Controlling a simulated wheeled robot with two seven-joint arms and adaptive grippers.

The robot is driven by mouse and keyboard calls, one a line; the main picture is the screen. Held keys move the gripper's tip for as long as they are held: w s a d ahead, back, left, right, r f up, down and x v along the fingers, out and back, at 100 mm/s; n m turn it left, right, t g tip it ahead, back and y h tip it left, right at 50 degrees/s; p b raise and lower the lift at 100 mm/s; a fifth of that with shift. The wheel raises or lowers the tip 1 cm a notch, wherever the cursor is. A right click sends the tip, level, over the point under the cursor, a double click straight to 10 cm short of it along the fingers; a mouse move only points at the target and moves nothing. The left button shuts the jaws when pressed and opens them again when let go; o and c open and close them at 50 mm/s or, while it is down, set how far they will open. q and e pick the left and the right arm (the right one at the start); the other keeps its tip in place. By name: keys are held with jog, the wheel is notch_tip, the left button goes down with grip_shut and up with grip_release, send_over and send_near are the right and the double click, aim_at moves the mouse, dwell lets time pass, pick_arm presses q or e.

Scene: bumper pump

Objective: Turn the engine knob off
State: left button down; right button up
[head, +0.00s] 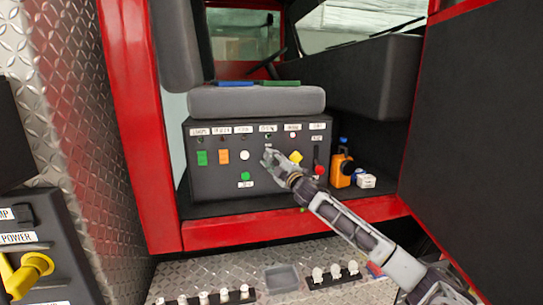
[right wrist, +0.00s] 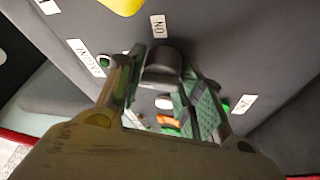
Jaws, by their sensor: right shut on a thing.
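A dark control panel (head: 215,180) sits under a grey seat inside the red-framed cab. My right gripper (head: 268,156) is at the middle of this panel, covering part of it. In the right wrist view, my right gripper (right wrist: 157,112) has its two fingers on either side of a dark round knob (right wrist: 163,62), which I take for the engine knob, and is shut on it. An ON label (right wrist: 157,26) stands beside the knob. The knob's pointer direction and engine label cannot be made out. My left gripper is not in view.
A yellow knob (head: 296,157) is just right of my right gripper. A green button (head: 245,176), a white button (head: 244,156) and a red button (head: 319,170) are close by. An orange bottle (head: 341,168) stands to the right. The red door frame (head: 135,110) borders the left.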

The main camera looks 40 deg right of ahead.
jog(key=shift+f+n+g+p, duration=0.15)
jog(key=shift+n+g+p, duration=0.25)
jog(key=shift+n+p, duration=0.75)
jog(key=shift+a+f, duration=0.1)
jog(key=o, duration=1)
jog(key=shift+c, duration=0.2)
